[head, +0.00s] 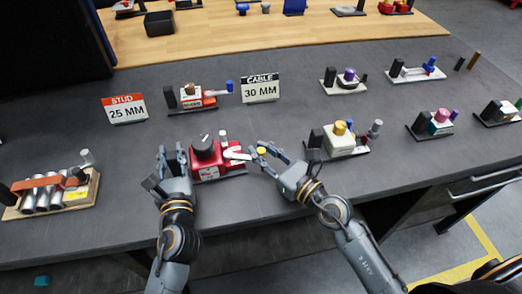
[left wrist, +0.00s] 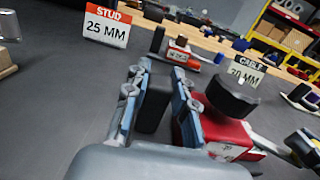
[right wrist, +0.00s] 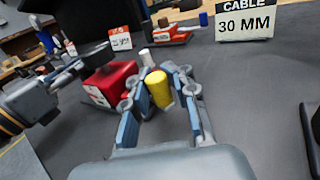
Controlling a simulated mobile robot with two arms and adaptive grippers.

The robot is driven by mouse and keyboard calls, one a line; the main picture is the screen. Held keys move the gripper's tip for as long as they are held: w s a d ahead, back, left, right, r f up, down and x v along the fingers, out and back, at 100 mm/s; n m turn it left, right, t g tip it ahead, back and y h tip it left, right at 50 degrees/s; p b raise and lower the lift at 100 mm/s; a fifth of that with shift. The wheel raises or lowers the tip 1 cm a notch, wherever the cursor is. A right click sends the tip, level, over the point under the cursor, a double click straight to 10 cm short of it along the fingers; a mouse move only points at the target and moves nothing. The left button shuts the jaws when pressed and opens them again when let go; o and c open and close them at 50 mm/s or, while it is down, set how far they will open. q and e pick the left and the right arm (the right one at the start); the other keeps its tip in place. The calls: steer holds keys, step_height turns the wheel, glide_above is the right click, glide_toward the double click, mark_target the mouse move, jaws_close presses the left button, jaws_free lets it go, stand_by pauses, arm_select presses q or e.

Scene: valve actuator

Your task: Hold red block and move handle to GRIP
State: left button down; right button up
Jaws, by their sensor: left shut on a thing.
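The red block (head: 206,172) sits on the grey bench with a black round knob (head: 204,146) on top. A white handle (head: 236,154) reaches right from it and ends in a yellow knob (right wrist: 159,88). My left gripper (head: 172,160) is at the block's left side. In the left wrist view it is shut on a dark upright post (left wrist: 154,104) beside the red block. My right gripper (head: 268,152) is at the handle's end. In the right wrist view its fingers are apart, with the yellow knob between them, nearer the left finger. The GRIP mark cannot be read.
Signs reading STUD 25 MM (head: 125,109) and CABLE 30 MM (head: 261,88) stand behind. A small red-and-white fixture (head: 197,97) is between them. A white fixture with a yellow top (head: 340,140) stands close right of my right gripper. A wooden tray with cylinders (head: 77,201) is far left.

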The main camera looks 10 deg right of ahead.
arm_select(q)
steer(key=shift+a, duration=0.1)
arm_select(e)
steer(key=shift+o, duration=1.4)
steer(key=shift+d, duration=0.1)
arm_select(q)
steer(key=shift+d, duration=0.2)
arm_select(e)
steer(key=v, duration=0.7)
steer(key=shift+s+r, duration=0.2)
steer(key=shift+s, duration=0.4)
steer(key=shift+s+d+f, duration=0.2)
steer(key=shift+s+d, duration=0.3)
steer(key=shift+d, duration=0.05)
steer(key=shift+v, duration=1.25)
